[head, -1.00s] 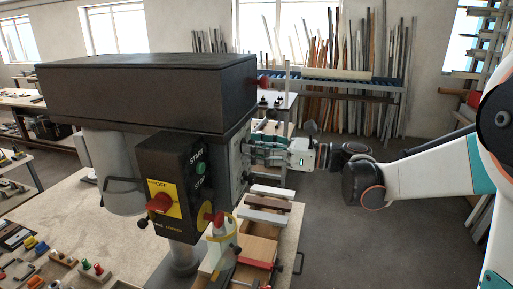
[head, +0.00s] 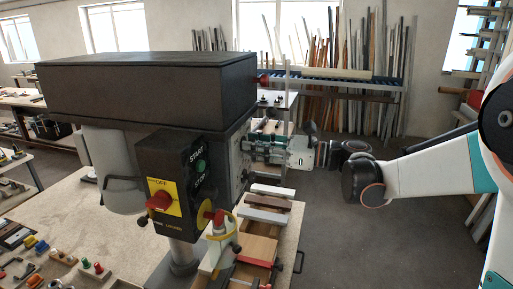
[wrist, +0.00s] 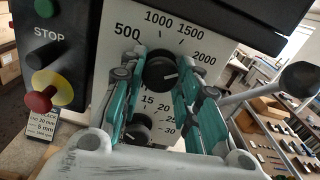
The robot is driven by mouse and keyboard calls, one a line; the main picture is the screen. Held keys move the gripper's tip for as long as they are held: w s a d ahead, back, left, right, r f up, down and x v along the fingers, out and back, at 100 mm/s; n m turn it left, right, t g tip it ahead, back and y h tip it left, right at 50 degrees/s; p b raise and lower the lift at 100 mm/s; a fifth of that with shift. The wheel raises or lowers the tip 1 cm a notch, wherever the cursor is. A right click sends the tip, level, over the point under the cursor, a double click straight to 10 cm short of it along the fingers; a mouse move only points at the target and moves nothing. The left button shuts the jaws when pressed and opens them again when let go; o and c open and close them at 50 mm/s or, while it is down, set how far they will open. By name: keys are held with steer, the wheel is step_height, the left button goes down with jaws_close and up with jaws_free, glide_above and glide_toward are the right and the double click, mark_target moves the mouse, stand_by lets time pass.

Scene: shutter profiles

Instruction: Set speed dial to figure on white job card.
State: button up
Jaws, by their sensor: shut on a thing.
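The speed dial (wrist: 160,73) is a round black knob on a pale panel marked 500, 1000, 1500 and 2000 in the wrist view. My gripper (head: 250,147) reaches the drill press's side panel from the right in the head view. In the wrist view its teal fingers stand either side of the dial, shut on it. A short white mark on the dial points right and slightly down. A small printed card (wrist: 42,126) hangs below the red knob; it shows lines ending in mm and a bottom line too small to read surely. I cannot make out a white job card.
A second black knob (wrist: 138,131) with figures 15 to 30 sits below the dial, close under my fingers. The control box (head: 177,185) with START, STOP and a red knob is to the left. A black ball-ended lever (wrist: 298,77) sticks out at right.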

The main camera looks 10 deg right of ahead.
steer(key=n+b, duration=0.1)
steer(key=n, duration=0.5)
steer(key=shift+n+b, duration=0.3)
stand_by(0.4)
steer(key=o, duration=1.1)
steer(key=shift+c, duration=0.2)
steer(key=shift+d, duration=0.1)
steer(key=v, duration=1.2)
steer(key=shift+f, duration=0.1)
